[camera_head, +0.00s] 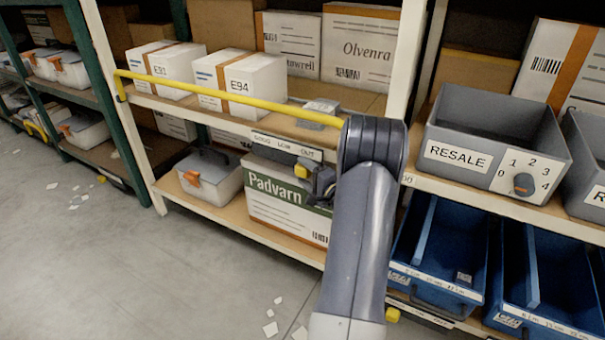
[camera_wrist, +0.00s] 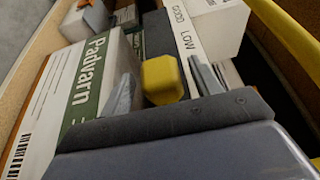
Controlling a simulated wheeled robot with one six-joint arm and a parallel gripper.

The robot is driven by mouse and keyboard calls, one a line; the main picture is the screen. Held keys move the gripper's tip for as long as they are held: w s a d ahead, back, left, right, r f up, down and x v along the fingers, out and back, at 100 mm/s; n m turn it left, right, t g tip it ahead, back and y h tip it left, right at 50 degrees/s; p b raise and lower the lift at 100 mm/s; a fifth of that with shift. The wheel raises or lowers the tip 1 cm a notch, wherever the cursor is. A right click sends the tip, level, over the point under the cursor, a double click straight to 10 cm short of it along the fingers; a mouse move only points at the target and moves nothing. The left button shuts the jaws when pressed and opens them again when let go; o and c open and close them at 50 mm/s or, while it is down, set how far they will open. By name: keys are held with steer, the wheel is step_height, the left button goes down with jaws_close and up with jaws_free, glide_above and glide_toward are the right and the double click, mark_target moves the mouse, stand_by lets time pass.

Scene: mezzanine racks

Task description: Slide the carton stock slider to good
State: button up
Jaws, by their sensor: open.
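The carton stock slider is a dark strip on the shelf front under a white label (camera_head: 285,146) reading GOOD, LOW, OUT from left to right. Its yellow knob (camera_head: 302,170) sits toward the right, near the OUT end. In the wrist view the yellow knob (camera_wrist: 162,80) lies between the two grey fingers, with the label's GOOD and LOW (camera_wrist: 188,35) farther up; OUT is hidden there. My gripper (camera_wrist: 163,88) is open, one finger on each side of the knob. Contact cannot be told. In the head view my arm partly hides my gripper (camera_head: 322,186).
A Padvarn carton (camera_head: 285,205) stands just below and behind the slider. A yellow rail (camera_head: 230,98) runs across the shelf front above it. A grey RESALE bin (camera_head: 495,135) with a dial and blue bins (camera_head: 440,250) stand right of my arm. Paper scraps lie on the open floor.

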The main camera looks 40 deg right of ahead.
steer(key=shift+w, duration=0.7)
steer(key=shift+c, duration=0.6)
jaws_close()
